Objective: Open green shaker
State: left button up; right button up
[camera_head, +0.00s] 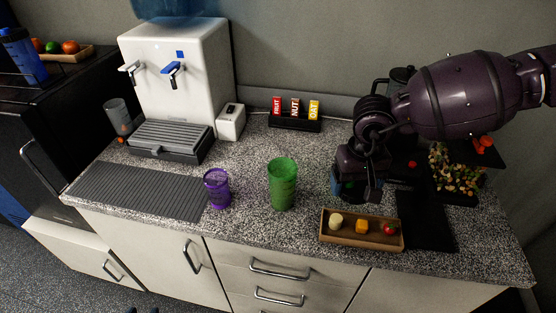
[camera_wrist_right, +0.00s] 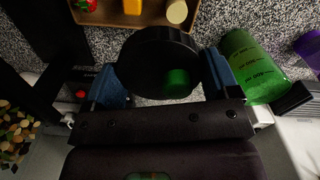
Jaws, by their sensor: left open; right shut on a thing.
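The green shaker (camera_head: 283,186) stands upright on the speckled counter, its top uncovered and no lid on it. It also shows in the right wrist view (camera_wrist_right: 252,70). My right gripper (camera_head: 352,184) is to the right of the shaker, apart from it, above the counter behind the wooden tray. In the right wrist view, its blue fingers are shut on a round black lid (camera_wrist_right: 158,58) with a green spot near its edge. In the head view the lid is mostly hidden by the gripper.
A purple cup (camera_head: 217,188) stands left of the shaker. The wooden tray (camera_head: 361,245) with small food pieces lies at the front right. A water dispenser (camera_head: 180,75) and a rack of bars (camera_head: 295,125) stand behind. The ribbed grey mat (camera_head: 140,190) is clear.

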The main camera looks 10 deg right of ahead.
aim_at(283, 171)
jog(key=i+j, duration=0.1)
jog(key=j, duration=0.3)
jog(key=i+j, duration=0.1)
jog(key=j, duration=0.3)
jog(key=i+j+z, duration=0.1)
jog(key=j, duration=0.3)
jog(key=i+j, duration=0.1)
jog(key=j, duration=0.3)
